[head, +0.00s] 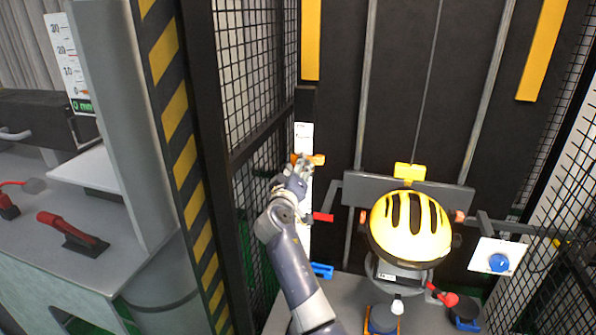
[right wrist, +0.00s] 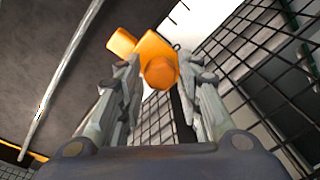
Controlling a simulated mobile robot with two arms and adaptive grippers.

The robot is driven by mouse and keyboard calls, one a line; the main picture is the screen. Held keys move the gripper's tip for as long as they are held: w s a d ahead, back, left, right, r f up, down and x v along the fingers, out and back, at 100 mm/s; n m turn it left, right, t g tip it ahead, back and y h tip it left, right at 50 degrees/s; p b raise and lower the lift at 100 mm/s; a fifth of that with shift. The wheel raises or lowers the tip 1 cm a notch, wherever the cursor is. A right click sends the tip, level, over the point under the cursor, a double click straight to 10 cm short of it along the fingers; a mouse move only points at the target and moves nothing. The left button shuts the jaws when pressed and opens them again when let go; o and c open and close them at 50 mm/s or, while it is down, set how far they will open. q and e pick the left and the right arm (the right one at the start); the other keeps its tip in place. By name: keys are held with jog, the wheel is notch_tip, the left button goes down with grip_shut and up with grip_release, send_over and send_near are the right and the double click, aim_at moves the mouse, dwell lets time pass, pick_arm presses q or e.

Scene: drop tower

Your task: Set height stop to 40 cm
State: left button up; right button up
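The height stop is an orange clamp with a round knob (head: 316,159) on a white vertical scale strip (head: 305,226) at the left of the drop tower. The strip's figures are too small to read. My right gripper (head: 303,165) is at the stop and covers part of it. In the right wrist view the orange knob (right wrist: 160,73) shows between the tips of my right gripper (right wrist: 159,78), whose fingers stand apart. Contact with the knob cannot be told. A yellow helmet with black slots (head: 411,226) sits on the carriage under a yellow catch (head: 409,172). My left gripper is out of view.
A striped post (head: 178,130) and black mesh (head: 250,70) stand left of my right arm. A red tab (head: 323,217) juts out below the stop, with a blue part (head: 321,270) lower down. A white panel with a blue knob (head: 499,262) is at right.

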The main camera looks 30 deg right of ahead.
jog(key=shift+o, duration=0.4)
jog(key=v, duration=1.2)
